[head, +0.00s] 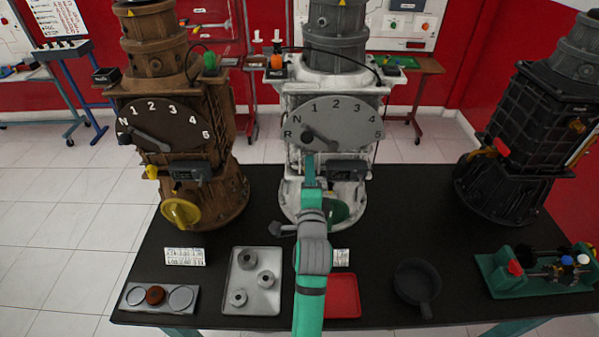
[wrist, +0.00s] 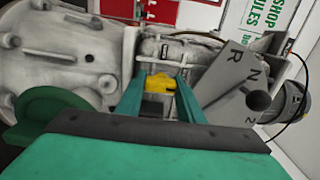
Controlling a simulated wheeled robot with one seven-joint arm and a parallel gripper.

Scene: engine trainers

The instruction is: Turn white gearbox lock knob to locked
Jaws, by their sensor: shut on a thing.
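The white gearbox (head: 296,195) stands upright in the middle of the table, with a grey dial (head: 345,115) on its front. In the wrist view the yellow lock knob (wrist: 160,83) sits between the two teal fingers of my gripper (wrist: 160,88), which is shut on it. In the head view my gripper (head: 310,168) reaches up to the gearbox just below the dial, and my arm hides the knob. I cannot tell the knob's turned position.
A green handwheel (head: 338,211) is close below my gripper. A brown gearbox (head: 160,85) stands left and a black one (head: 530,130) right. A grey tray (head: 236,305), red tray (head: 343,297), dark pan (head: 417,283) and green fixture (head: 500,277) lie in front.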

